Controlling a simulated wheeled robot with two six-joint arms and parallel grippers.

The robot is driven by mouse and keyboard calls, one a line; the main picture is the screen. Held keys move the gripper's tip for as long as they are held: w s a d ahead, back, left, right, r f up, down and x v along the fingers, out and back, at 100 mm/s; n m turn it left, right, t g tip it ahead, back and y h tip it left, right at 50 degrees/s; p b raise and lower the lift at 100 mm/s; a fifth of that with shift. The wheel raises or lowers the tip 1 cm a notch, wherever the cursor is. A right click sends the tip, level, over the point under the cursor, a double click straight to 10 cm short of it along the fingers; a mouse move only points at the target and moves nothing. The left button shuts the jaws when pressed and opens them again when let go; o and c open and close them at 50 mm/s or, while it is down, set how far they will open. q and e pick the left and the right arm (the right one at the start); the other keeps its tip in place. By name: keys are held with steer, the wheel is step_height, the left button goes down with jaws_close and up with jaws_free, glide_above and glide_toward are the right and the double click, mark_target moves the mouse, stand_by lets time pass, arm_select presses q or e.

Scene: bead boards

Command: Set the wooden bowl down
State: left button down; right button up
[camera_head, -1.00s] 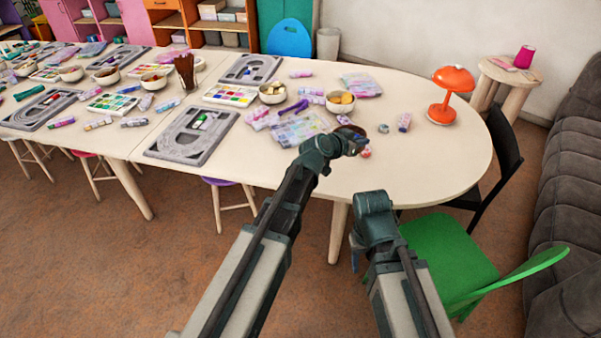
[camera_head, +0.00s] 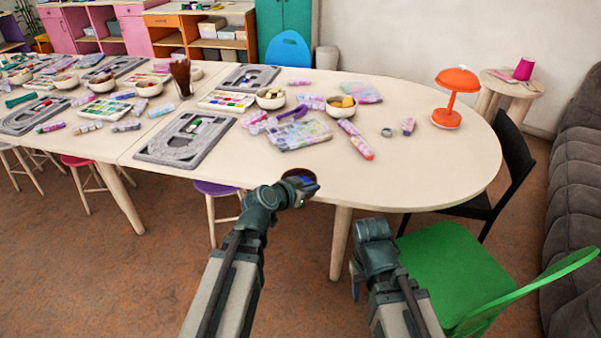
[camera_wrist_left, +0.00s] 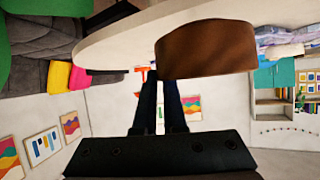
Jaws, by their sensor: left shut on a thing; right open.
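The wooden bowl (camera_wrist_left: 205,50) is brown and fills the upper middle of the left wrist view, at the ends of the two fingers. In the head view only a dark brown part of the bowl (camera_head: 297,173) shows behind my left gripper (camera_head: 308,188), which hides the rest. My left gripper is shut on the bowl at the front edge of the white table (camera_head: 420,165). I cannot tell whether the bowl touches the tabletop. My right gripper (camera_head: 356,278) is open and empty, low in front of the table, beside the green chair.
Behind the bowl lie a clear bead box (camera_head: 298,134), a pink-and-purple tube (camera_head: 356,140), a small grey ring (camera_head: 387,132) and a bead board (camera_head: 186,138). An orange lamp (camera_head: 457,90) stands at the right. The table's front right is clear. A green chair (camera_head: 445,260) stands close.

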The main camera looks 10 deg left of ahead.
arm_select(q)
steer(key=w+a, duration=0.1)
steer(key=w, duration=0.4)
steer(key=w+a+f+b, duration=0.1)
steer(key=w, duration=0.4)
steer(key=w+a, duration=0.1)
steer(key=w, duration=0.4)
steer(key=shift+w+f+b, duration=0.3)
steer(key=shift+w, duration=0.1)
steer(key=shift+f, duration=0.1)
step_height(320, 180, down, 3)
steer(key=b, duration=0.3)
steer(key=shift+f, duration=0.15)
steer(key=shift+f+b, duration=0.2)
steer(key=shift+b, duration=0.25)
steer(key=c, duration=1)
jaws_free()
steer(key=shift+r, duration=0.15)
